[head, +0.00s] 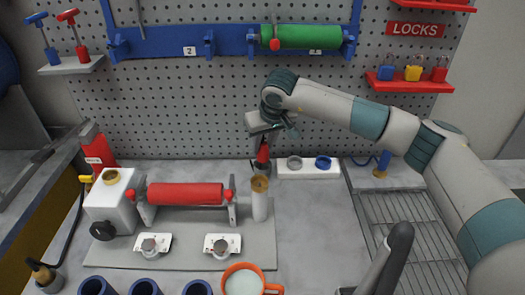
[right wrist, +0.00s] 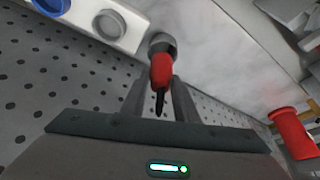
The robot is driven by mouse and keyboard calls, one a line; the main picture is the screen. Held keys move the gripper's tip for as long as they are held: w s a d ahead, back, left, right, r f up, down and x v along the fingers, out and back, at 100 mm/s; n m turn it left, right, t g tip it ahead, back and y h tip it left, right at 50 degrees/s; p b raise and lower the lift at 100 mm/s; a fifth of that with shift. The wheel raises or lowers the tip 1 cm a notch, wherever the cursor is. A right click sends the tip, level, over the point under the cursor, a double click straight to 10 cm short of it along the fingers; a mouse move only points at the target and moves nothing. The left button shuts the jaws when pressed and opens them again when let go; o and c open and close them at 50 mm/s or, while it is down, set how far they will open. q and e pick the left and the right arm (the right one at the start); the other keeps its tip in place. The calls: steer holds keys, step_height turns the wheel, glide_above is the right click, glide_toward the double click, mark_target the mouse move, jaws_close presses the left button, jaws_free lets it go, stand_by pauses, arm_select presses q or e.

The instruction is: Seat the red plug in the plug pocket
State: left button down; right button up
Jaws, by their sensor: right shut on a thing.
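The red plug (head: 263,154) is in my right gripper (head: 261,165), left of the white block at the back of the bench. In the right wrist view the red plug (right wrist: 161,70) sits between the two fingers (right wrist: 160,95), its thin black end towards the camera. My right gripper is shut on it. A grey round part (right wrist: 161,43) shows at the plug's far end; I cannot tell whether it is the plug pocket or whether the plug touches it. My left gripper is not in view.
The white block (head: 310,172) has a grey ring (head: 294,162) and a blue ring (head: 322,162). A white post (head: 260,207) with a brown top stands in front of the gripper. A red roller (head: 185,194) is at left. Bench right of the post is clear.

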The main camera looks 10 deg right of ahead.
mark_target(263, 155)
steer(key=shift+w+f, duration=0.1)
stand_by(0.3)
steer(key=shift+f, duration=0.25)
step_height(263, 155, down, 3)
steer(key=shift+r+p, duration=0.1)
steer(key=shift+p, duration=0.95)
steer(key=shift+f, duration=0.35)
